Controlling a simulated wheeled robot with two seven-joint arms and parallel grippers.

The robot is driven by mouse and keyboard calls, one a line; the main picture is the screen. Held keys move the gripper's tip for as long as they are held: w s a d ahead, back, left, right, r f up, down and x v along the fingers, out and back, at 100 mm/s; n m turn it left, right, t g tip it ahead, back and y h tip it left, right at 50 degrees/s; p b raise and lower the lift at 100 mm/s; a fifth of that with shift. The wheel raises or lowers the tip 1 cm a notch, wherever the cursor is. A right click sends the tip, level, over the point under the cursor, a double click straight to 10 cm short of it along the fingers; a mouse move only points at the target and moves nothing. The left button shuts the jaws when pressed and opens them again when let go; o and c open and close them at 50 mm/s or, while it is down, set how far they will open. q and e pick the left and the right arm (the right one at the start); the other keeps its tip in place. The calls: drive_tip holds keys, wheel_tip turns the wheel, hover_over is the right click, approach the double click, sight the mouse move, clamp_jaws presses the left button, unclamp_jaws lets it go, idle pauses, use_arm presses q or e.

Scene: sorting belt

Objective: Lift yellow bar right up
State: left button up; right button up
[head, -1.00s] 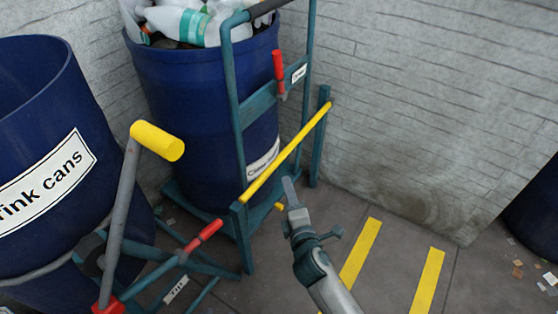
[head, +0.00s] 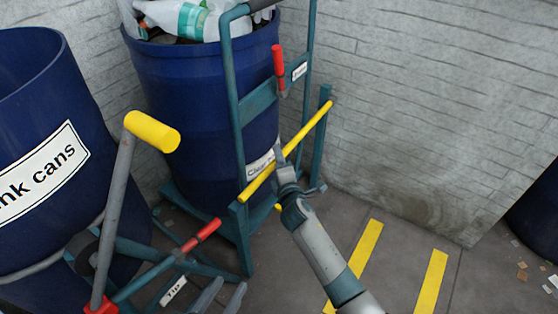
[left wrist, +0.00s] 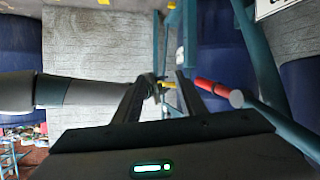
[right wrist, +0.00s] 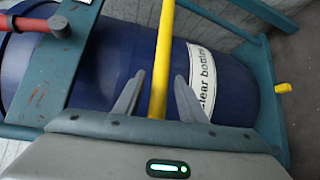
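The long yellow bar (head: 308,133) runs slantwise across the teal trolley frame, low at the left and higher at the right, between two posts. It also shows in the right wrist view (right wrist: 161,60). My right gripper (head: 281,158) is at the middle of the bar. In the right wrist view the right gripper (right wrist: 160,82) is open, with a finger on each side of the bar and a gap to each. My left gripper (head: 222,296) is low at the bottom edge, near the tipping frame. In the left wrist view the left gripper (left wrist: 160,85) is open and empty.
A blue barrel of clear bottles (head: 200,110) stands in the trolley frame (head: 238,110). A drink cans barrel (head: 35,100) is at left, by a lever with a yellow grip (head: 152,131). Red handles (head: 202,234) stick out nearby.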

drive_tip(key=shift+w, duration=0.2)
drive_tip(key=shift+c, duration=0.6)
clamp_jaws()
